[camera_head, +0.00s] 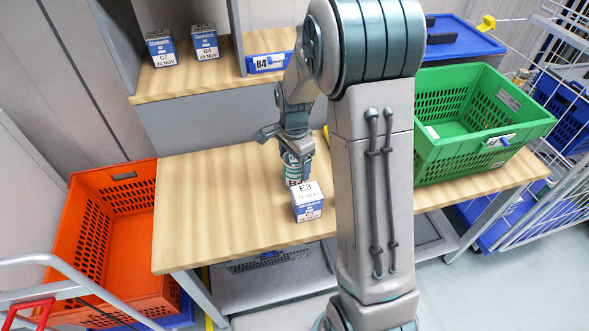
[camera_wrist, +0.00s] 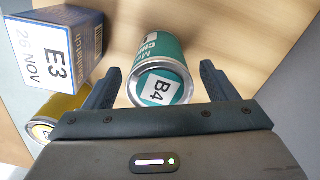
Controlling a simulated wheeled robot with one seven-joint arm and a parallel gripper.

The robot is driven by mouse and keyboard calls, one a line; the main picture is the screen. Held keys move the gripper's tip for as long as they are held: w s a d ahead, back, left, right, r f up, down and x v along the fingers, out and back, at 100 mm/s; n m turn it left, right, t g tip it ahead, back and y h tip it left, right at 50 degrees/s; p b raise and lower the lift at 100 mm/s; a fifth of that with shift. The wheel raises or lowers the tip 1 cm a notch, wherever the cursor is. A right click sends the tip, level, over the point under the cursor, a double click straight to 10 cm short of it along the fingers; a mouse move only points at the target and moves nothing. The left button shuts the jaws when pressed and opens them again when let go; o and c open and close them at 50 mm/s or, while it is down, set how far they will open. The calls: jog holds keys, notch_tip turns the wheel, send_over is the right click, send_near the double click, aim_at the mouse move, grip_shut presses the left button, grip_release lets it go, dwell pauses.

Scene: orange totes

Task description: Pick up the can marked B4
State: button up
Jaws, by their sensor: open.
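The can marked B4 (camera_wrist: 158,88) is teal with a metal rim and stands on the wooden table. In the wrist view its marked end faces the camera, and it lies between the two fingers of my gripper (camera_wrist: 160,69). The fingers are open, one on each side of the can, with a gap visible on both sides. In the head view my gripper (camera_head: 296,152) is low over the table at the can (camera_head: 293,170), whose lower part is partly hidden by the E3 box.
A box marked E3 (camera_head: 308,201) stands close beside the can; a yellow can (camera_wrist: 48,118) shows near it in the wrist view. An orange tote (camera_head: 125,285) is left of the table (camera_head: 205,200), a green crate (camera_head: 450,165) on its right. The table's left part is clear.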

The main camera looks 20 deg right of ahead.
jog(key=shift+f, duration=0.45)
jog(key=c, duration=1.2)
jog(key=shift+r, duration=0.1)
jog(key=shift+c, duration=0.4)
